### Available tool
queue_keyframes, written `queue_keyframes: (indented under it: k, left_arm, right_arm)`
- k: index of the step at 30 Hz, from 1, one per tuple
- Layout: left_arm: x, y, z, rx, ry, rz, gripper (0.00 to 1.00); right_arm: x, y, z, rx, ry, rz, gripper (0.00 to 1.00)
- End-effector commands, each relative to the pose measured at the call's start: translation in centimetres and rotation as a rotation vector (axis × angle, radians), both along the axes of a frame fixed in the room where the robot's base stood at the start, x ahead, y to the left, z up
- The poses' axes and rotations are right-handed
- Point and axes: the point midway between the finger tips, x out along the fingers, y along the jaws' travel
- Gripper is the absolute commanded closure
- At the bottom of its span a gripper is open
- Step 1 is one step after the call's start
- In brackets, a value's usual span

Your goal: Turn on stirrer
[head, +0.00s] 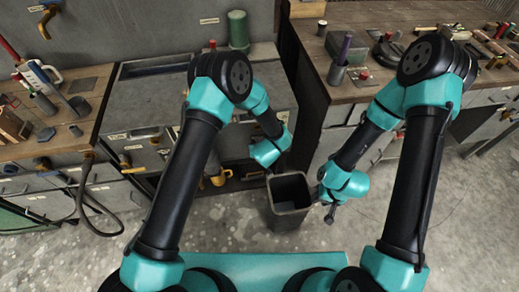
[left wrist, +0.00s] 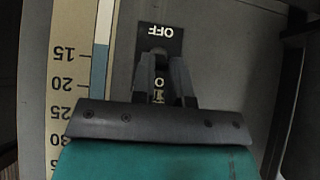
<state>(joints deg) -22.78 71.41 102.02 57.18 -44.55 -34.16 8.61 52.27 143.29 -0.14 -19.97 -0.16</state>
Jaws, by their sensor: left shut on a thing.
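In the left wrist view, a dark switch plate (left wrist: 160,38) marked OFF, its lettering upside down, sits on a grey panel. My left gripper (left wrist: 161,66) is shut on the small switch lever just below the OFF mark. A second mark, partly hidden, shows between the fingers and seems to read ON. In the head view my left arm reaches toward the drawer fronts below the back bench, and its fingertips are hidden. My right gripper (head: 329,211) hangs beside the bin, apart from the switch, too small to tell open from shut.
A dark open bin (head: 290,180) stands on the floor between my arms. A bench (head: 315,60) with tools is at the right. In the left wrist view, a numbered scale (left wrist: 70,85) is beside the switch.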

Motion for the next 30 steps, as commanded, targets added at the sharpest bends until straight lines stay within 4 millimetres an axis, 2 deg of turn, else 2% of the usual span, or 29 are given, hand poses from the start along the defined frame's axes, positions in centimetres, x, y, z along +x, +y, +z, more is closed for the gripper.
queue_keyframes:
  k: [17, 18, 24, 26, 30]
  left_arm:
    - [0.08, -0.02, 0.11, -0.007, 0.041, -0.001, 1.00]
    - [0.08, -0.02, 0.11, -0.007, 0.041, -0.001, 0.82]
    - [0.10, 0.00, 0.11, -0.007, 0.040, -0.001, 0.63]
    - [0.11, 0.00, 0.12, -0.007, 0.040, -0.001, 0.60]
    - [0.11, 0.01, 0.13, -0.006, 0.041, 0.000, 0.60]
  right_arm:
    - [0.00, 0.00, 0.00, 0.000, 0.000, 0.000, 0.62]
    - [0.00, 0.00, 0.00, 0.000, 0.000, 0.000, 0.62]
    - [0.00, 0.00, 0.00, 0.000, 0.000, 0.000, 0.62]
    - [0.00, 0.00, 0.00, 0.000, 0.000, 0.000, 0.62]
    - [0.00, 0.00, 0.00, 0.000, 0.000, 0.000, 0.62]
